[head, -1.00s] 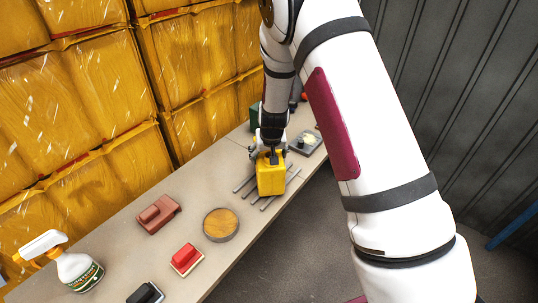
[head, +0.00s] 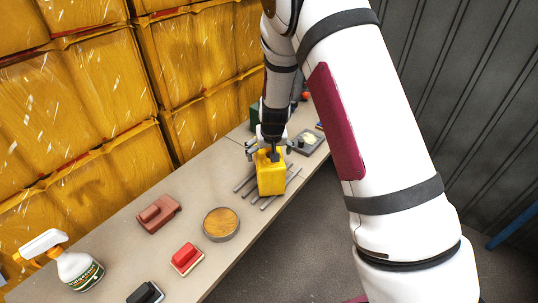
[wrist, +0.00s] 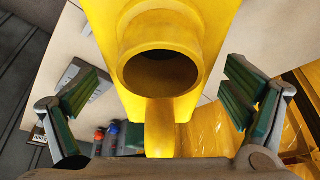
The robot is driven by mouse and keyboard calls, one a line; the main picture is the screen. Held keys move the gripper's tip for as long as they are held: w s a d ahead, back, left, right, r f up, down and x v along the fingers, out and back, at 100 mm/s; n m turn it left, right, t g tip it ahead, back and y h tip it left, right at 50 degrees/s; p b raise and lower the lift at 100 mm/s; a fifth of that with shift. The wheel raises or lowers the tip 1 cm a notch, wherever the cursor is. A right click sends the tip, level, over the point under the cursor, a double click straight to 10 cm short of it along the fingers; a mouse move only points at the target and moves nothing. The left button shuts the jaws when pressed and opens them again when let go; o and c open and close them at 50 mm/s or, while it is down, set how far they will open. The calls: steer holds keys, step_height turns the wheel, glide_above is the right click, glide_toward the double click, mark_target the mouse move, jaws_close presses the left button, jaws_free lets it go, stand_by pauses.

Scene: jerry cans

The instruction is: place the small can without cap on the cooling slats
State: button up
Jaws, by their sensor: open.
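The small yellow can (head: 271,177) stands upright on the grey cooling slats (head: 246,184) on the bench. In the wrist view the yellow can (wrist: 205,25) shows an open round spout with no cap and a handle (wrist: 160,128) below it. My gripper (head: 270,148) is right at the top of the can. In the wrist view my gripper (wrist: 160,100) is open, with its green-padded fingers spread to either side of the handle and apart from it. The slats are partly hidden under the can.
A round wooden disc (head: 221,224), a red-topped block (head: 187,257), a brown-red block (head: 158,213), a black-topped block (head: 146,293) and a spray bottle (head: 75,264) stand on the near bench. A grey plate (head: 307,141) lies beyond the slats. Yellow wrapped stacks line the left.

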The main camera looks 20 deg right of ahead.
steer(key=v, duration=1)
steer(key=shift+s+r, duration=0.15)
steer(key=shift+r, duration=0.1)
steer(key=s+a+r+y, duration=0.1)
steer(key=s+r+y, duration=0.1)
steer(key=s+r, duration=1.3)
steer(key=s+r+n, duration=0.1)
steer(key=s+r, duration=0.2)
steer(key=s, duration=0.5)
steer(key=s+d+r+t+h, duration=0.1)
steer(key=s+r, duration=0.3)
steer(key=s, duration=0.4)
steer(key=shift+s+n, duration=0.4)
steer(key=shift+d+r, duration=0.1)
